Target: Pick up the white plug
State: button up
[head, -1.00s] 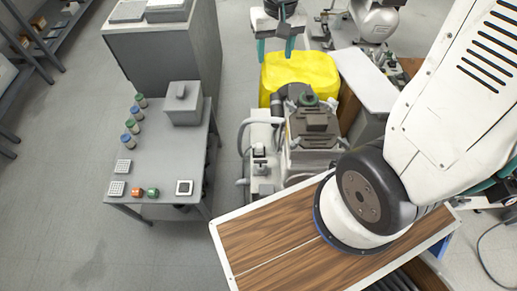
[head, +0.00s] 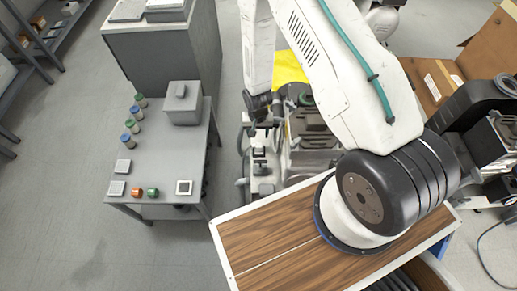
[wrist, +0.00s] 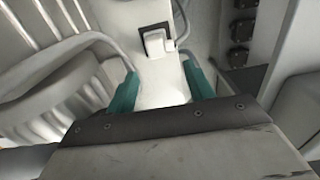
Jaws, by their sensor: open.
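The white plug (wrist: 157,43) shows in the wrist view as a small white block with a grey surround, near the top middle on a pale surface. A grey cable runs close by on its right. My gripper (wrist: 161,88) is open, with its two teal fingers apart and nothing between them but the pale surface. The plug lies ahead of the fingertips, roughly in line with the gap; I see no contact. In the head view, a small white part on the compressor unit (head: 261,170) may be the plug, but I cannot tell. My fingers are not clear there.
A ribbed pale housing (wrist: 50,90) and hoses stand left of the fingers, and dark fittings (wrist: 240,30) are at the right. In the head view, a grey table (head: 165,155) with several small jars and blocks stands left. Cardboard boxes (head: 440,80) are at the right.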

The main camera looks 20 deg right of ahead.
aim_at(259, 145)
jog(key=f, duration=0.5)
jog(key=s+f, duration=0.1)
jog(key=f, duration=0.2)
jog(key=shift+f, duration=0.15)
jog(key=c, duration=1.1)
